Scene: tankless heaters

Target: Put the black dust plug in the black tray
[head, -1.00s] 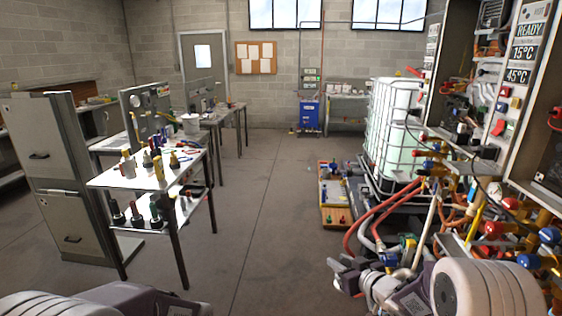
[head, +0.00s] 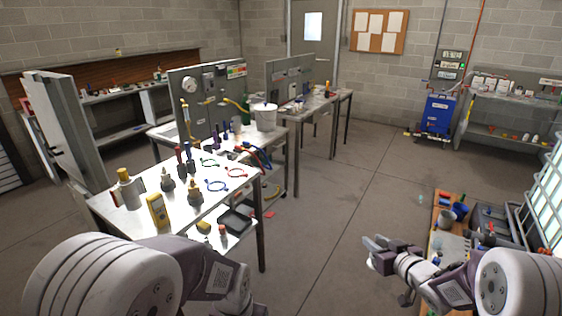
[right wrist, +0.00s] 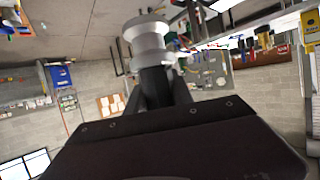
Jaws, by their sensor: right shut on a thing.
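My right gripper (head: 378,250) is out over open floor at the right of the head view. In the right wrist view it (right wrist: 158,85) is shut on a plug-like piece (right wrist: 147,36), pale grey and spool-shaped, with a dark part between the fingers. I cannot tell for sure that this is the black dust plug. A black tray (head: 251,213) sits low at the near table's right side, apart from the right gripper. My left arm shows at lower left; its gripper is out of view.
The near table (head: 135,219) carries bottles, a yellow meter (head: 157,210) and coloured cable loops. A white bucket (head: 265,117) stands behind. A wooden board with parts (head: 447,215) lies at the right. The floor (head: 325,205) between is clear.

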